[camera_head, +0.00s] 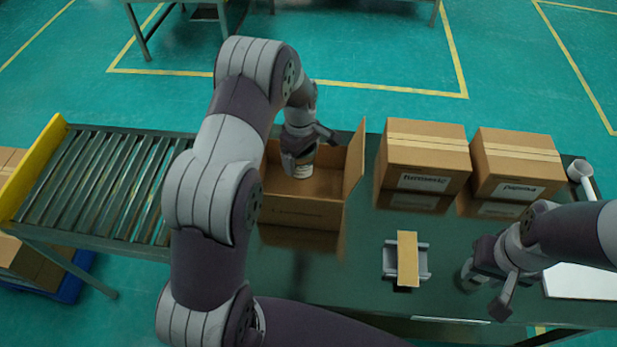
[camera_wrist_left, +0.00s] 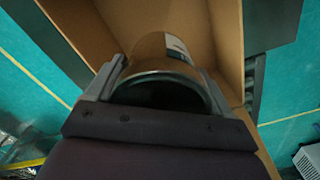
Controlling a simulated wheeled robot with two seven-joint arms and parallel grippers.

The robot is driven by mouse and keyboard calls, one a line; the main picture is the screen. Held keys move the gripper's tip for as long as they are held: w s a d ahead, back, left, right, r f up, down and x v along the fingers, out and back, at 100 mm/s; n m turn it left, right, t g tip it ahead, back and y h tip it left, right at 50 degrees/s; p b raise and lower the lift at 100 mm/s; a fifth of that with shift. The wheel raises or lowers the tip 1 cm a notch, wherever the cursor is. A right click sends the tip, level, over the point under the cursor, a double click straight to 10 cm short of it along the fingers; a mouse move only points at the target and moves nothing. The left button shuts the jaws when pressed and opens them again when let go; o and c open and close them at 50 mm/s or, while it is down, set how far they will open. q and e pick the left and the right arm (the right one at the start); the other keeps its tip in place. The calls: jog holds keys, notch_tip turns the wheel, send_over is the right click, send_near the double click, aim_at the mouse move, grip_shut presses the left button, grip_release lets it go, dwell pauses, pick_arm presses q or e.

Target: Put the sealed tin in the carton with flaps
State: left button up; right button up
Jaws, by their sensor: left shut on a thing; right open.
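The open carton with flaps (camera_head: 300,212) stands on the dark green table, with one flap upright on its right side. My left gripper (camera_head: 302,158) reaches down into the carton's opening and is shut on the sealed tin (camera_head: 303,171). In the left wrist view the tin (camera_wrist_left: 160,58) sits between the two fingers, with the carton walls (camera_wrist_left: 226,35) around it. I cannot tell whether the tin touches the carton floor. My right gripper (camera_head: 487,278) is open and empty over the right part of the table.
Two closed, labelled cartons (camera_head: 424,160) (camera_head: 516,165) stand at the back right. A small grey holder with a tan block (camera_head: 407,260) lies in front of them. A roller conveyor (camera_head: 100,185) with a yellow end is at the left. A white cylinder (camera_head: 580,172) stands at the far right.

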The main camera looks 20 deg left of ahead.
aim_at(300, 168)
pick_arm(q)
jog(key=f, duration=0.1)
jog(key=s+f+p, duration=0.1)
jog(key=f, duration=0.1)
jog(key=shift+f, duration=0.1)
jog(key=f, duration=0.4)
jog(key=f+p, duration=0.1)
jog(key=f, duration=0.1)
jog(key=shift+w, duration=0.25)
jog(key=shift+s, duration=0.1)
pick_arm(e)
jog(key=shift+s+r, duration=0.2)
jog(key=shift+r, duration=0.35)
jog(key=shift+s+r, duration=0.2)
jog(key=shift+r, duration=0.35)
pick_arm(q)
jog(key=shift+s, duration=0.1)
jog(key=shift+f+b, duration=0.1)
jog(key=shift+b, duration=0.2)
jog(key=o, duration=1.1)
pick_arm(e)
jog(key=shift+f, duration=0.15)
